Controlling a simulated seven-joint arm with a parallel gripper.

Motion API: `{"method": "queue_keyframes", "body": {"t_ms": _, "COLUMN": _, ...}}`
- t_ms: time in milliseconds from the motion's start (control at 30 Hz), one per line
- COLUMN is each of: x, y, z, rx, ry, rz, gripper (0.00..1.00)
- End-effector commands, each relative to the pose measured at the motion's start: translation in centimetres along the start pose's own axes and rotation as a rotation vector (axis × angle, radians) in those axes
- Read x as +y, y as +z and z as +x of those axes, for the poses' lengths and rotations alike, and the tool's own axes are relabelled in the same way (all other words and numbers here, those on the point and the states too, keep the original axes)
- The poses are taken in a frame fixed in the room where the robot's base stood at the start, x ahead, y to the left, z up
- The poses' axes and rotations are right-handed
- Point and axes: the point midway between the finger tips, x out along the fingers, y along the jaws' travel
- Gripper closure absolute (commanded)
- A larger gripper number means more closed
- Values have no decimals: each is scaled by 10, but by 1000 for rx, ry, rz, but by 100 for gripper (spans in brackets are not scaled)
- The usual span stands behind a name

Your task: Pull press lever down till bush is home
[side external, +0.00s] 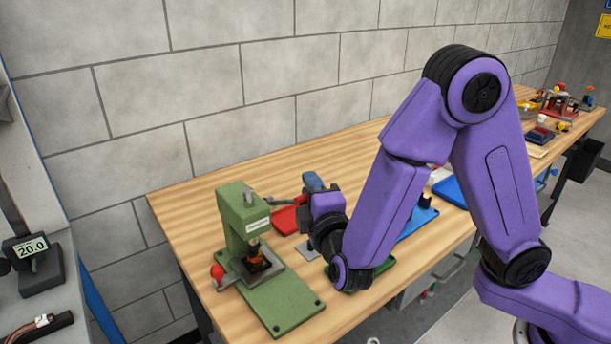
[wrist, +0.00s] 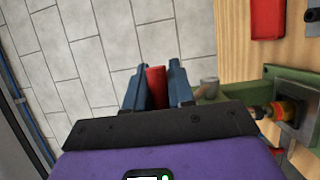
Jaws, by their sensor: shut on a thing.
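The green press (side external: 231,222) stands at the left end of the wooden bench, and part of its green frame (wrist: 298,77) shows in the wrist view. Its lever (side external: 280,201) runs from the press head to the right, toward my gripper (side external: 310,184). In the wrist view my gripper (wrist: 158,72) has its blue fingers shut on the red lever grip (wrist: 156,88). The brass-coloured bush (side external: 255,250) is under the press ram, above a grey plate; it also shows in the wrist view (wrist: 283,110). I cannot tell how deep it sits.
A red ball knob (side external: 217,271) sticks out at the press's left. A blue tray (side external: 414,222) lies right of my forearm. A grey block wall (side external: 200,100) backs the bench.

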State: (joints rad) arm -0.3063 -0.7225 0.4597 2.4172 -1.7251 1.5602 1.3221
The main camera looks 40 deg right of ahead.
Motion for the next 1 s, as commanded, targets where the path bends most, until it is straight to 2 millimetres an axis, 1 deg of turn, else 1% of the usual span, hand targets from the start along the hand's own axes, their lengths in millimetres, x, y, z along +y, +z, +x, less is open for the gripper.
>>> {"method": "queue_keyframes", "body": {"t_ms": 67, "x": -6, "y": 1, "z": -6, "rx": 3, "ry": 56, "rz": 13, "gripper": 100}}
{"method": "queue_keyframes", "body": {"t_ms": 300, "x": -24, "y": 6, "z": -16, "rx": 1, "ry": 50, "rz": 15, "gripper": 100}}
{"method": "queue_keyframes", "body": {"t_ms": 533, "x": -38, "y": 8, "z": -22, "rx": 0, "ry": 50, "rz": 15, "gripper": 100}}
{"method": "queue_keyframes", "body": {"t_ms": 733, "x": -46, "y": 9, "z": -24, "rx": 0, "ry": 48, "rz": 15, "gripper": 100}}
{"method": "queue_keyframes", "body": {"t_ms": 1000, "x": -49, "y": 9, "z": -24, "rx": 0, "ry": 46, "rz": 16, "gripper": 100}}
